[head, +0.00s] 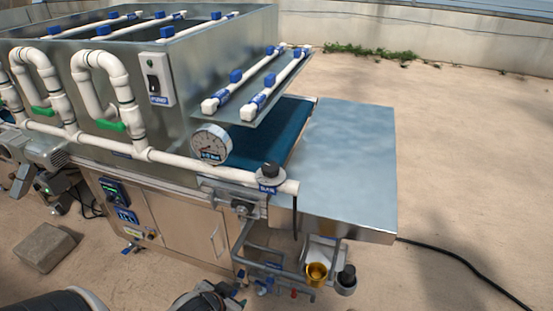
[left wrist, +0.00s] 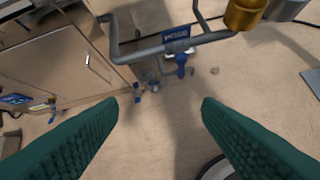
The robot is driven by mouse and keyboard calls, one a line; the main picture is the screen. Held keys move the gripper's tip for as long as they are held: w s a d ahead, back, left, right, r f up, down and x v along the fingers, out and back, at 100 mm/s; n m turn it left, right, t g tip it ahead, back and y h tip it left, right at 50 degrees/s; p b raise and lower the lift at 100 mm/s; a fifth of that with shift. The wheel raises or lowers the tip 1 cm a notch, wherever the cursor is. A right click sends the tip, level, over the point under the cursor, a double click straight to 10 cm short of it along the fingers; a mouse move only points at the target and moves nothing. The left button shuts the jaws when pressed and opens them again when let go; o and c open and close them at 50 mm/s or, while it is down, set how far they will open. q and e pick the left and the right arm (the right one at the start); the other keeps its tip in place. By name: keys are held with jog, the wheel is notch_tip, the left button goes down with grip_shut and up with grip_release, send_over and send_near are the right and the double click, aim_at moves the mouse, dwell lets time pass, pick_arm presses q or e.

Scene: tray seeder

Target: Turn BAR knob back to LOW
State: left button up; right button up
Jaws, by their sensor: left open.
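The BAR knob (head: 270,171) is a dark round knob on a pale collar, near the right end of the long white pipe. A blue BAR label (head: 268,188) sits just below it. The knob's setting is too small to read. A round white pressure gauge (head: 211,144) is to its left. My left gripper (head: 210,298) is low at the bottom edge of the head view, well below the knob and apart from it. In the left wrist view the left gripper (left wrist: 160,102) has its teal fingers spread and empty. The knob is not in the wrist view. My right gripper cannot be made out.
A metal outfeed table (head: 350,165) is right of the knob. Below it is a pipe frame with a gold cup (head: 317,274), also in the wrist view (left wrist: 243,13). A switch box (head: 157,80) is on the hopper side. A stone block (head: 43,247) lies left on the floor.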

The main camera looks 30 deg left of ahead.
pick_arm(q)
jog(key=w+a+r+t, duration=0.3)
jog(key=a+r, duration=0.1)
jog(key=r, duration=0.2)
jog(key=w+a+r+t, duration=0.3)
jog(key=w+r, duration=0.1)
jog(key=r, duration=0.3)
jog(key=m+t+h, duration=0.2)
jog(key=m+h, duration=0.3)
jog(key=h, duration=0.5)
send_near(277, 165)
jog(key=shift+m, duration=0.3)
jog(key=shift+a+f+b+x, duration=0.15)
jog(key=shift+b+x, duration=0.25)
jog(key=shift+x, duration=1.35)
jog(key=shift+a+f+b+x, duration=0.1)
jog(key=shift+b+x, duration=0.3)
jog(key=shift+x, duration=3.1)
jog(key=shift+w, duration=0.1)
jog(key=shift+c, duration=0.3)
jog(key=shift+p, duration=0.3)
jog(key=c, duration=0.9)
